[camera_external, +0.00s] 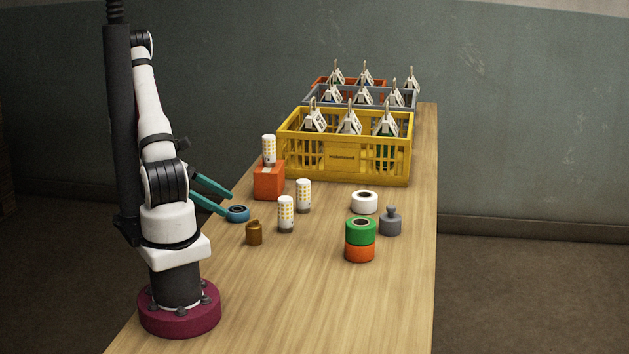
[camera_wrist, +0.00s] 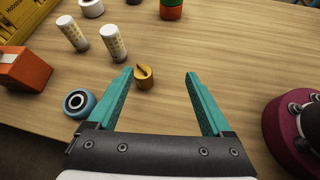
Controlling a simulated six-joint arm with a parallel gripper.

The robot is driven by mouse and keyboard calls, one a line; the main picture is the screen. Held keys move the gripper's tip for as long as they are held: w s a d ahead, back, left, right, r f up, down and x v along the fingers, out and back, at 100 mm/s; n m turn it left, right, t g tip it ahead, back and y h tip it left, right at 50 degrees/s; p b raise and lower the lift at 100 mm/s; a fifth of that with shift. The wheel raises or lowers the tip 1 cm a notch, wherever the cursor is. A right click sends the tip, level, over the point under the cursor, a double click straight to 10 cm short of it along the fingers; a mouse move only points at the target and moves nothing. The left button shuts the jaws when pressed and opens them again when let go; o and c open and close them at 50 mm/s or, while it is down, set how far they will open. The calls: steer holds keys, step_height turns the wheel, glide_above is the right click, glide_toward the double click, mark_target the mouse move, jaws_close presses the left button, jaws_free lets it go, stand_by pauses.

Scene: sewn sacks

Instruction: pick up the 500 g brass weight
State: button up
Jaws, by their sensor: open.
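The brass weight (camera_external: 254,233) stands upright on the wooden table, right of the blue tape roll and in front of the white patterned cylinders. In the wrist view the brass weight (camera_wrist: 144,78) shows near the left fingertip, inside the gap between the fingers as pictured. My gripper (camera_external: 227,203) has teal fingers, which are spread wide with nothing between them in the external view. In the wrist view my gripper (camera_wrist: 160,74) is open, with the weight off-centre to the left. I cannot tell the exact height of the fingertips above the table.
A blue tape roll (camera_external: 237,214) lies close to my fingers. White patterned cylinders (camera_external: 286,214) stand behind the weight, one on an orange box (camera_external: 269,181). A grey weight (camera_external: 390,222) and stacked green and orange rolls (camera_external: 360,240) stand right. A yellow crate (camera_external: 345,160) stands behind.

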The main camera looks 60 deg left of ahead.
mark_target(264, 242)
steer(key=s+a+f+n+t+y, duration=0.1)
steer(key=a+f+n+t+y, duration=0.1)
steer(key=a+n, duration=0.15)
steer(key=x, duration=1)
steer(key=d+x, duration=0.1)
steer(key=x, duration=0.4)
steer(key=shift+s+f, duration=0.3)
steer(key=shift+f, duration=0.1)
jaws_close()
